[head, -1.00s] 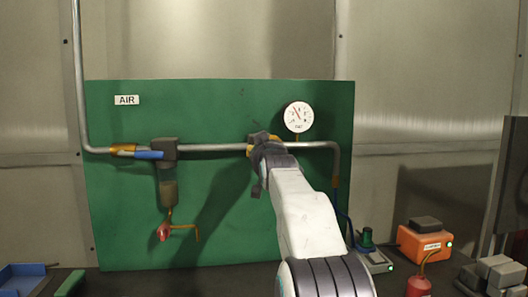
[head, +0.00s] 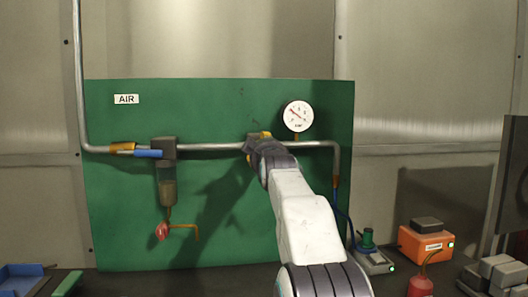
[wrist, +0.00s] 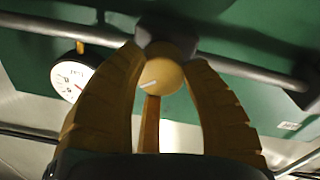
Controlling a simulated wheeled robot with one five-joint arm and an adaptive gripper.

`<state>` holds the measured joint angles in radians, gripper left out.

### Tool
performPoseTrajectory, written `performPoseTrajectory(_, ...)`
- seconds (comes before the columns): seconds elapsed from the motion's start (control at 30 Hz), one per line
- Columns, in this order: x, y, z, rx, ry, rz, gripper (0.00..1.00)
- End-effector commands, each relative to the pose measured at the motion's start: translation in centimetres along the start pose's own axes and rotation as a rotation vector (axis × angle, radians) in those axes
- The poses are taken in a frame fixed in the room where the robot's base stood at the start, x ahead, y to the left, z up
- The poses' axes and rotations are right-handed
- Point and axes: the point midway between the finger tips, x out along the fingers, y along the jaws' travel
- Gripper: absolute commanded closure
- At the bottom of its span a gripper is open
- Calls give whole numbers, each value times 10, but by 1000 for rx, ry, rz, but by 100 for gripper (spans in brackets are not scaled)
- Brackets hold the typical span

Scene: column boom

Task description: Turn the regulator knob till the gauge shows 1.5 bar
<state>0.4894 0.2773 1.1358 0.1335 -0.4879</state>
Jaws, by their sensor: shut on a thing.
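The round white gauge (head: 298,116) stands above the pipe at the right of the green board. Its thin needle slants to the upper left; the numbers are too small to read. In the wrist view the gauge (wrist: 72,76) is at the left, partly cut by a finger. The regulator knob (wrist: 160,77) is round and yellow with a short pale mark, below a dark grey body (wrist: 165,38). My gripper (wrist: 164,62) is shut on the knob, its yellow fingers on either side. In the head view my gripper (head: 257,148) hides most of the knob.
A grey pipe (head: 210,147) crosses the green board (head: 120,215). A filter bowl (head: 167,190) with a red part below hangs at the left. An orange box (head: 425,242), a red can (head: 420,286) and grey blocks (head: 495,270) stand at the right.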

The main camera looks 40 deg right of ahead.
Motion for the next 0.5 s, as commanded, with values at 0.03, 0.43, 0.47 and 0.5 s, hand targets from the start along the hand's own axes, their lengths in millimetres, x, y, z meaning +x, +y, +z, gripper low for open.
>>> performPoseTrajectory(0.03,-2,2,-7,-26,19,7,90)
performPoseTrajectory(0.43,-2,1,-8,-146,23,9,90)
performPoseTrajectory(0.47,-2,1,-8,-149,24,9,90)
performPoseTrajectory(0.5,-2,1,-8,-152,24,9,90)
